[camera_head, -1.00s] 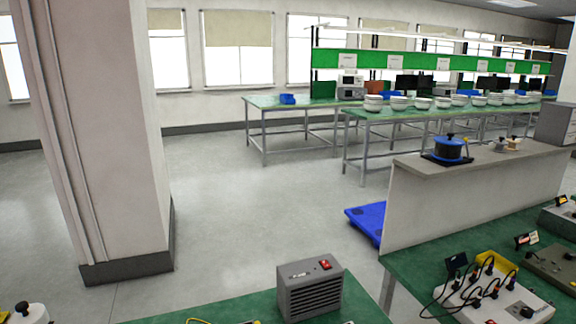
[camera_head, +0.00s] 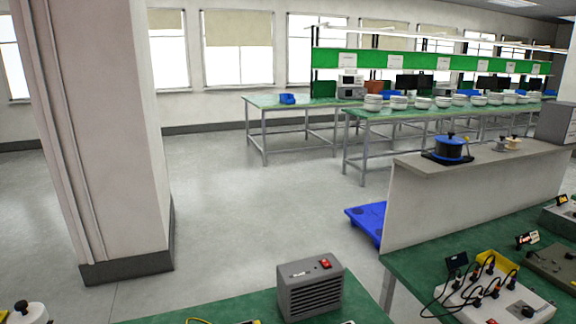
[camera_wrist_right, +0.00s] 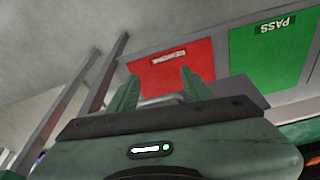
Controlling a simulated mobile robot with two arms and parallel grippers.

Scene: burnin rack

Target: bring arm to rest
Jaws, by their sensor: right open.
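My right gripper (camera_wrist_right: 160,88) shows in the right wrist view with its two green fingers apart and nothing visible between them. Beyond the fingers is a red panel (camera_wrist_right: 172,66) with a label that is hard to read. A green panel (camera_wrist_right: 268,58) marked PASS is to its right. I cannot tell the distance from the fingers to these panels. Neither arm shows in the head view, and my left gripper is not in view.
In the head view, a grey vented box (camera_head: 310,290) with a red switch stands on the near green bench (camera_head: 220,308). A white pillar (camera_head: 110,140) is at left. A blue platform (camera_head: 368,220) lies on the floor beside the partition (camera_head: 440,210). The middle floor is clear.

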